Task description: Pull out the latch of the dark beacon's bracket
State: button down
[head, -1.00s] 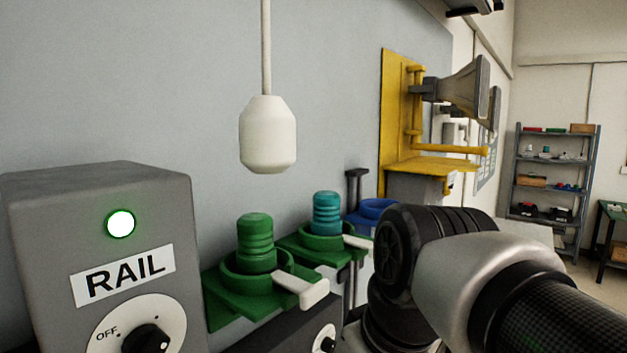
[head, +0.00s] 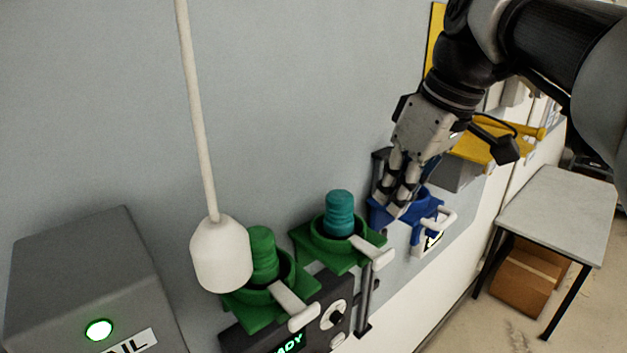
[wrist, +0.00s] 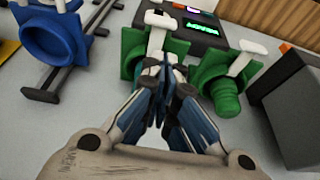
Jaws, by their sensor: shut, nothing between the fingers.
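A green beacon (head: 264,257) and a teal beacon (head: 339,214) stand upright in two green brackets (head: 250,308) (head: 318,257). Neither clearly glows, so I cannot tell which is the dark one. The green one's bracket has a pale latch (head: 292,304), as does the teal one's (head: 373,252); these latches also show in the wrist view (wrist: 249,46) (wrist: 163,19). My gripper (head: 396,209) is shut and empty, overlapping the blue bracket (head: 422,207) in the head view.
A white pendant (head: 221,255) hangs on a rod in front of the green beacon. A grey box with a lit green lamp (head: 99,330) stands at left. The yellow bracket (head: 490,142) lies behind my arm. A table (head: 560,205) stands at right.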

aim_at(364, 248)
jog(key=shift+a, duration=0.1)
jog(key=x, duration=1)
jog(key=shift+b, duration=0.3)
